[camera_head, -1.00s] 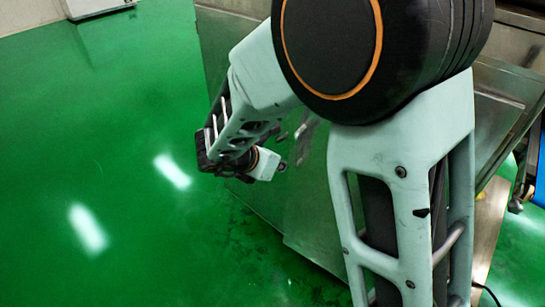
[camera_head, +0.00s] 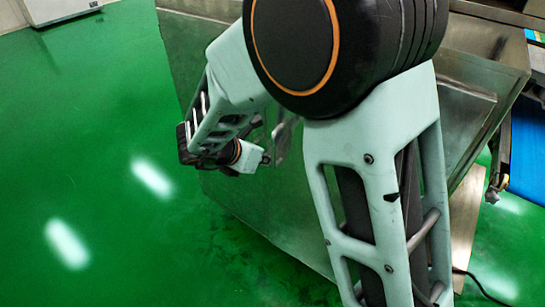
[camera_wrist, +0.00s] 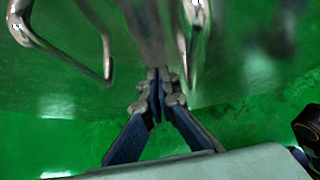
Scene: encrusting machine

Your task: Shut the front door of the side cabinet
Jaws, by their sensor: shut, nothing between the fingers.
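The side cabinet's door looks like the broad grey metal panel (camera_head: 225,212) behind my arm in the head view, standing out over the green floor. A metal handle (camera_head: 283,140) shows on it, partly hidden by my arm. In the wrist view the shiny door surface (camera_wrist: 140,25) fills the upper part, with a bent metal handle (camera_wrist: 75,50) at left and another curved metal piece (camera_wrist: 188,40), perhaps its reflection, at centre. My gripper (camera_wrist: 158,78) is shut and empty, its fingertips pointing at the panel below these. I cannot tell whether they touch it.
The cabinet body (camera_head: 485,65) is at the upper right, mostly hidden by my arm. A blue surface (camera_head: 528,150) and a caster are at the far right. A cable lies at the lower right. Green floor (camera_head: 80,150) is clear on the left.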

